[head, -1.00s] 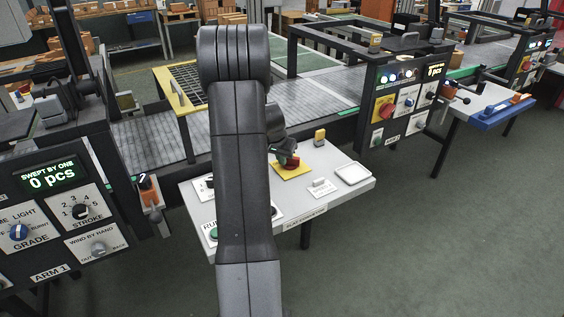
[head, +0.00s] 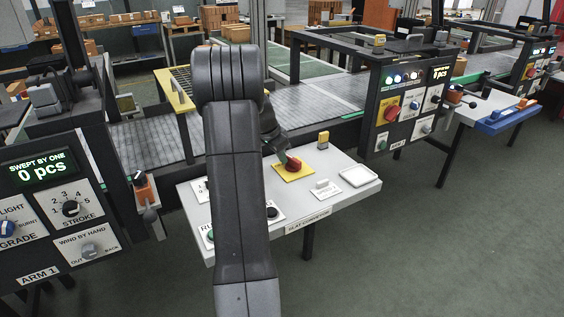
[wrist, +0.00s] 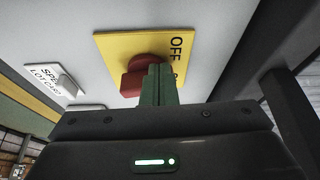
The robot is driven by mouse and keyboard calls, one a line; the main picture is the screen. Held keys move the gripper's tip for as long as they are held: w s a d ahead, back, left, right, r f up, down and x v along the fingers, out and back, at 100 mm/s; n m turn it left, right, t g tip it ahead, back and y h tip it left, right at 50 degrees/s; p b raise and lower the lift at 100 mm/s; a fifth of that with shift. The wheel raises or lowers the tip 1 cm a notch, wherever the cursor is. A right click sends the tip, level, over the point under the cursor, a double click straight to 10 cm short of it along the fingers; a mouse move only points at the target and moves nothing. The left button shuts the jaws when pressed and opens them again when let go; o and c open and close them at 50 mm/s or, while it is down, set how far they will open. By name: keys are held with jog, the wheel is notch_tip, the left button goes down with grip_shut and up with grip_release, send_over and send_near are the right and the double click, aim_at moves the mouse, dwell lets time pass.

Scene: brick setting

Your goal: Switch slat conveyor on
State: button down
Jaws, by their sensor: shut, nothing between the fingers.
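The slat conveyor's small control table (head: 330,205) stands in front of the grey slat belt (head: 320,108). On it a red knob (head: 293,164) sits on a yellow plate (head: 292,175). In the wrist view the red knob (wrist: 142,75) is on the yellow plate (wrist: 112,45), which reads "OFF" at one side; other lettering is hidden. My gripper (head: 284,157) is shut and empty, its fingertips right at the knob. In the wrist view the fingertips (wrist: 158,72) overlap the knob; I cannot tell whether they touch. A green button (head: 212,236) by "RU..." is partly behind my arm.
A switch on a white plate (head: 322,184), a white tray (head: 359,176) and a small yellow-topped block (head: 323,138) are near the knob. The ARM 1 panel (head: 62,212) stands left and another control panel (head: 405,100) right. Floor at the front right is clear.

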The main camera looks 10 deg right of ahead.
jog(key=m, duration=0.1)
jog(key=w+m+g, duration=0.1)
jog(key=m, duration=0.1)
jog(key=shift+d, duration=0.1)
jog(key=m, duration=0.1)
jog(key=w+m+g, duration=0.1)
jog(key=shift+d+m, duration=0.25)
jog(key=shift+m, duration=0.15)
jog(key=shift+w+d, duration=0.2)
jog(key=shift+d, duration=0.05)
jog(key=shift+w+d, duration=0.2)
jog(key=shift+d, duration=0.05)
dwell(0.4)
jog(key=v, duration=0.7)
jog(key=shift+a+r+p, duration=0.2)
jog(key=shift+p, duration=0.2)
jog(key=shift+f, duration=0.1)
